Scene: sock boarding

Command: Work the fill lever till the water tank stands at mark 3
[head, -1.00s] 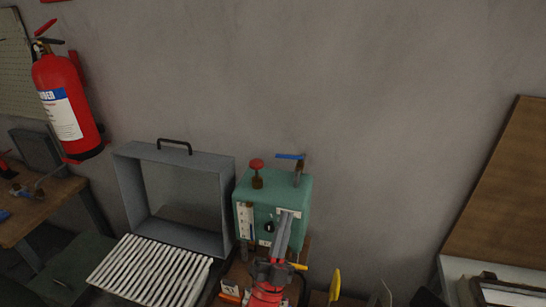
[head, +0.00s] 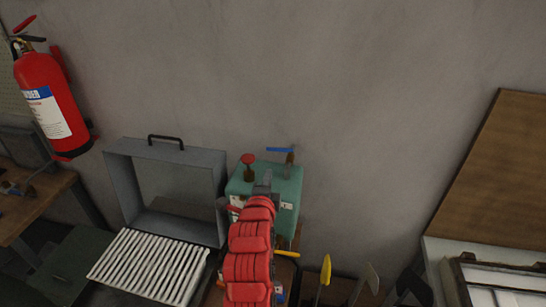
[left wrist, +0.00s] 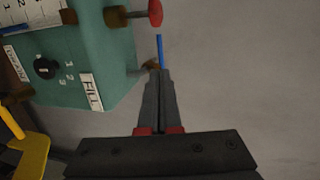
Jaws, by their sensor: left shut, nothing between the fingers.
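The green water tank box (head: 289,188) stands against the wall; it also shows in the left wrist view (left wrist: 105,65) with a FILL label (left wrist: 91,93). A blue-handled lever (head: 280,149) stands on its top at the right, and its blue handle (left wrist: 160,50) appears just beyond my fingertips in the left wrist view. The white numbered gauge (left wrist: 30,17) is cut off there, and I cannot read the water level. My left gripper (head: 266,180) is shut and empty at the box, its tips close to the lever; contact is unclear. My right gripper is out of view.
A red knob (head: 248,160) stands on the box, left of the lever. A black dial (left wrist: 45,68) is on its face. A grey open frame (head: 124,185) and a white slatted rack (head: 148,264) are at the left. Yellow handles (head: 326,270) stick up at lower right.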

